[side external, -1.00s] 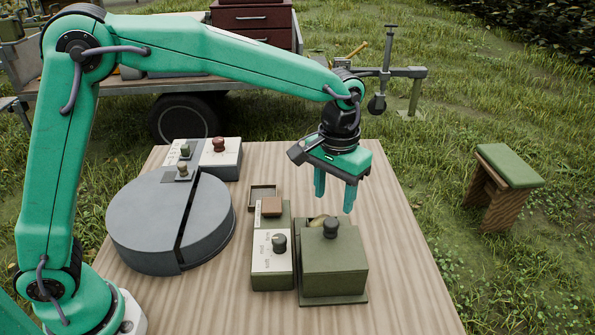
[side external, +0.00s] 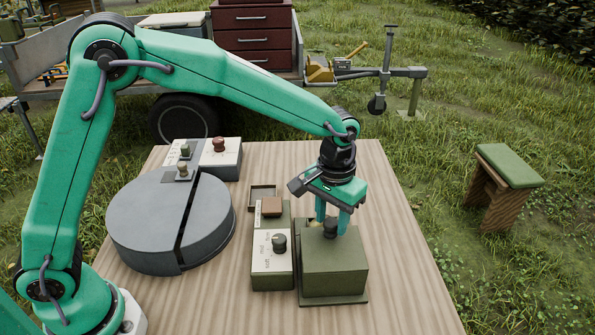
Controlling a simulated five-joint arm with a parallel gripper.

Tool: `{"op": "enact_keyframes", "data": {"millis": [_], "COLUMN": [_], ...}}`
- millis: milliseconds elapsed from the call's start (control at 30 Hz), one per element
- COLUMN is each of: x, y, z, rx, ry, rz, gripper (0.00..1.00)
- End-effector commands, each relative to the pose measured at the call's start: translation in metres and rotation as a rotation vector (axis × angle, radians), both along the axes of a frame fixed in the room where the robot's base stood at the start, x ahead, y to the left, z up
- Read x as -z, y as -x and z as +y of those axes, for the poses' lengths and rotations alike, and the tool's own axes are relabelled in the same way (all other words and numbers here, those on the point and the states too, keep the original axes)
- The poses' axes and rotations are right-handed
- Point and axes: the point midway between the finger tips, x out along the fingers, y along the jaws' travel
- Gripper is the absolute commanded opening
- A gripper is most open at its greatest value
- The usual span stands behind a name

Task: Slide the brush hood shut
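The brush hood appears to be the olive-green box (side external: 334,268) on a flat base at the right front of the table. A dark round knob (side external: 331,229) stands on its top, towards the back edge. A small part of a tan thing (side external: 315,223), perhaps the brush, shows behind the hood. The rest of it is hidden. My gripper (side external: 331,227) points down, with its two green fingers on either side of the knob. I cannot tell whether the fingers touch the knob.
A green control box (side external: 272,265) with a dial stands just left of the hood. A grey split drum (side external: 150,225) and a switch box (side external: 228,156) are farther left. The table's right side (side external: 400,250) is clear.

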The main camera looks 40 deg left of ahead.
Motion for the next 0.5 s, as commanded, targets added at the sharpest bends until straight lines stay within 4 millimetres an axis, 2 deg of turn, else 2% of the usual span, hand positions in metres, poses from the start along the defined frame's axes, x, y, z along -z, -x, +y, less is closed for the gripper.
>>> {"op": "enact_keyframes", "data": {"millis": [33,167,200,367,500], "x": [0.0,0.0,0.0,0.0,-0.001], "y": [0.0,0.0,0.0,-0.002,-0.012], "z": [0.0,0.0,0.0,0.001,0.011], "rx": [0.0,0.0,0.0,-0.001,-0.003], "ry": [0.0,0.0,0.0,0.0,0.001], "rz": [0.0,0.0,0.0,-0.001,-0.002], "gripper": [0.29,0.03,0.0,0.0,0.0]}}
